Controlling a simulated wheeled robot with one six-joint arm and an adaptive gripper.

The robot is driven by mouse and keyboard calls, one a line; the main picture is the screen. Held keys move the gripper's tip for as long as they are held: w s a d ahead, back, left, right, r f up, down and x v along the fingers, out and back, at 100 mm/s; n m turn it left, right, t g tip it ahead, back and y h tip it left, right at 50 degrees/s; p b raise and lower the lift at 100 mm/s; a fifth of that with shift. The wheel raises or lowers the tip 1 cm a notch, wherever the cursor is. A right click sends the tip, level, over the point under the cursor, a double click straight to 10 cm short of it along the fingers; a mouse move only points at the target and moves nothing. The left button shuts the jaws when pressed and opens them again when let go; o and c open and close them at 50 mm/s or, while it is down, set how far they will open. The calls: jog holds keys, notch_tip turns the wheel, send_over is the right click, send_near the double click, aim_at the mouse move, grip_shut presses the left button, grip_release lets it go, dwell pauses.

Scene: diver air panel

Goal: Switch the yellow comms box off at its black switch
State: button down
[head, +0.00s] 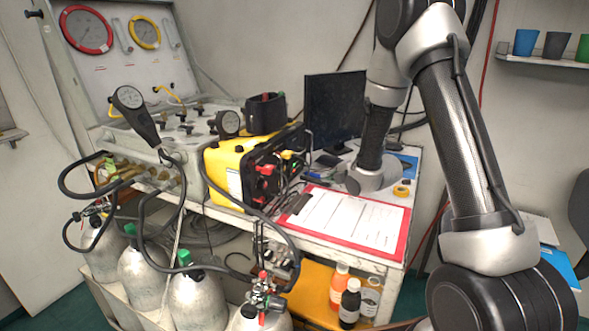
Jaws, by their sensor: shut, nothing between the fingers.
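The yellow comms box (226,168) stands on the bench, left of the middle in the head view. Its black front panel (259,160) faces right and carries red and yellow connectors with dark cables. I cannot make out the black switch or its position among these parts. My arm reaches down from the upper right, and its silver wrist is low over the bench, to the right of the box and apart from it. My gripper's fingers cannot be seen; the wrist seems to hide them.
A red-edged clipboard (352,219) lies at the bench's front, with a yellow tape roll (401,190) near it. A dark monitor (334,107) stands behind. The gauge panel (128,48) is at left, gas cylinders (197,300) below. Bottles (349,303) stand on a lower shelf.

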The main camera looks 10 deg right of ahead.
aim_at(291, 172)
jog(key=shift+w+a+f+n, duration=0.2)
jog(key=shift+f+n, duration=0.1)
jog(key=shift+f, duration=0.25)
jog(key=shift+a, duration=0.1)
jog(key=shift+w+a+r, duration=0.2)
jog(key=shift+w+a, duration=0.65)
jog(key=shift+a, duration=0.3)
jog(key=shift+w+a+r, duration=0.2)
jog(key=shift+w+a, duration=0.7)
jog(key=shift+a, duration=0.2)
jog(key=shift+w+a+r, duration=0.2)
jog(key=shift+w+a, duration=0.65)
jog(key=shift+a, duration=0.3)
jog(key=shift+a, duration=0.15)
jog(key=shift+w+a, duration=0.2)
jog(key=shift+a, duration=0.05)
jog(key=shift+w+a, duration=0.2)
jog(key=shift+s+d, duration=0.1)
jog(key=shift+s+d, duration=0.35)
jog(key=shift+d, duration=0.15)
